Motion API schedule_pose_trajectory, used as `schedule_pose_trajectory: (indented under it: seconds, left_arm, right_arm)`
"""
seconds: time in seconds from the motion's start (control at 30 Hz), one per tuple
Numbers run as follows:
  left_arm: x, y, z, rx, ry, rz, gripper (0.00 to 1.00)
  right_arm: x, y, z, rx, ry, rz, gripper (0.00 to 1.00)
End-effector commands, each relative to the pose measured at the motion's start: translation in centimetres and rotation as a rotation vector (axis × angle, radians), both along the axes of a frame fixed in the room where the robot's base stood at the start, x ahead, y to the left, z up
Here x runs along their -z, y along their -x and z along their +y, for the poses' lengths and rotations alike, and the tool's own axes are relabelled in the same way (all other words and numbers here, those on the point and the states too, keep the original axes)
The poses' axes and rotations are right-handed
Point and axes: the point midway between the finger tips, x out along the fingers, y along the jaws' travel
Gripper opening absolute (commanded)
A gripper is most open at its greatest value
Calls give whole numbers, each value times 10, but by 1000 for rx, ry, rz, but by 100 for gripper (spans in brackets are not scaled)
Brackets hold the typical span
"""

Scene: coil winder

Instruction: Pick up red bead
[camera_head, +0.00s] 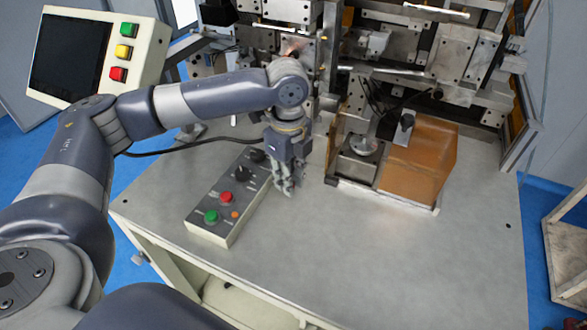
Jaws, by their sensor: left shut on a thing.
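My left gripper (287,188) points down just above the grey machine table, close to the right edge of the control box. Its fingers are together on something small, hidden between them, that I cannot make out. I see no red bead anywhere in the head view, neither on the bare table nor beside the box. My right gripper is not in view.
The control box (213,230) has red and green buttons and dark knobs. Behind stands the coil winder (372,70), with an orange-brown block (420,162) on a metal base to the right. A screen panel (75,55) is at upper left. The front table (350,255) is clear.

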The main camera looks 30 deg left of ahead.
Motion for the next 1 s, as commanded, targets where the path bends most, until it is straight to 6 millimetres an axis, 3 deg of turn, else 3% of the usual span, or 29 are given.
schedule_pose_trajectory:
  seconds: [0.2, 0.5, 1.0]
  left_arm:
    - [-2, 42, -12, 3, 1, -1, 12]
    - [-7, 81, -24, 1, 1, -1, 12]
    - [-9, 92, -27, -1, 0, 0, 12]
  right_arm:
    - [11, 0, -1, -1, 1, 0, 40]
    - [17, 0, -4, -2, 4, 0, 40]
    - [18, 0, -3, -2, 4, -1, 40]
